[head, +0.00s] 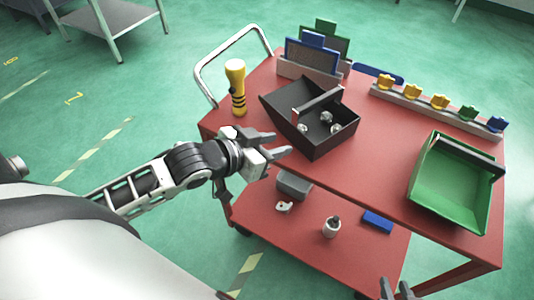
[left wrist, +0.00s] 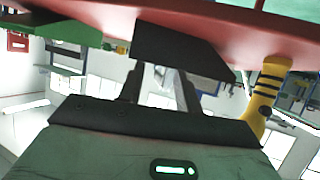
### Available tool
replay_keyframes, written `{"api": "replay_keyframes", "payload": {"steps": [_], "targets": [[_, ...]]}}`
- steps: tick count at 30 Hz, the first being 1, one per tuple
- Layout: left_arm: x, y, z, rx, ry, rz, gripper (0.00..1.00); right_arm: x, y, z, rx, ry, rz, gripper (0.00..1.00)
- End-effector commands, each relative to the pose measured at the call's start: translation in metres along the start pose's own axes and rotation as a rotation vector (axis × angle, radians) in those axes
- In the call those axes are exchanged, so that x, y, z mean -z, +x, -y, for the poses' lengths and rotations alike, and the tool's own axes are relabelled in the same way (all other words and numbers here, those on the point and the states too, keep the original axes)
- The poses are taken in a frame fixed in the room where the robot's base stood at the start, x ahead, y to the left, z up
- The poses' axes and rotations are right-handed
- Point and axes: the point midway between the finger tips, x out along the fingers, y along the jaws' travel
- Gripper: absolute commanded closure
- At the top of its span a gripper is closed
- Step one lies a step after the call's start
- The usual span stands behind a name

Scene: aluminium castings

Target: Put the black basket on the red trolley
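The black basket (head: 333,142) stands on the top deck of the red trolley (head: 375,165), near its left side. It has a dark bar handle and holds several shiny round metal pieces. My left gripper (head: 279,145) is just left of the basket, its fingers apart and empty, pointing towards it. In the left wrist view, which looks upside down, the basket (left wrist: 180,48) shows beyond the two spread fingers (left wrist: 160,82). My right gripper (head: 397,287) shows only its fingertips at the bottom edge, apart, with nothing seen between them.
A yellow torch (head: 236,88) stands left of the basket. A green basket (head: 450,190) is at the trolley's right. Racks with blue and green panels (head: 312,58) and coloured pieces (head: 440,102) line the back. The lower shelf (head: 300,235) holds small items.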

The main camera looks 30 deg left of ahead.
Motion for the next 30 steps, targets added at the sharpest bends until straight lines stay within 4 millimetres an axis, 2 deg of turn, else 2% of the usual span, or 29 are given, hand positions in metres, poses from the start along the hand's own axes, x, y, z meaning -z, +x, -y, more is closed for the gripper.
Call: {"api": "replay_keyframes", "payload": {"steps": [1, 3, 6, 10, 13, 30], "targets": [[-0.034, 0.000, -0.014, 0.015, -0.040, 0.033, 0.66, 0.000, 0.000, 0.001, 0.000, 0.003, 0.000, 0.73], [-0.073, -0.003, -0.031, 0.042, -0.057, 0.073, 0.66, 0.001, 0.000, 0.001, 0.000, 0.006, -0.001, 0.73], [-0.118, -0.011, -0.053, 0.078, -0.069, 0.133, 0.66, 0.001, 0.000, 0.002, 0.000, 0.008, -0.002, 0.73], [-0.151, -0.021, -0.071, 0.104, -0.070, 0.186, 0.66, 0.001, 0.000, 0.002, 0.000, 0.009, -0.002, 0.73], [-0.158, -0.023, -0.076, 0.110, -0.067, 0.198, 0.66, 0.001, 0.000, 0.002, 0.000, 0.008, -0.002, 0.73], [-0.158, -0.023, -0.076, 0.109, -0.067, 0.198, 0.66, 0.005, 0.002, -0.001, -0.001, -0.005, -0.011, 0.73]]}}
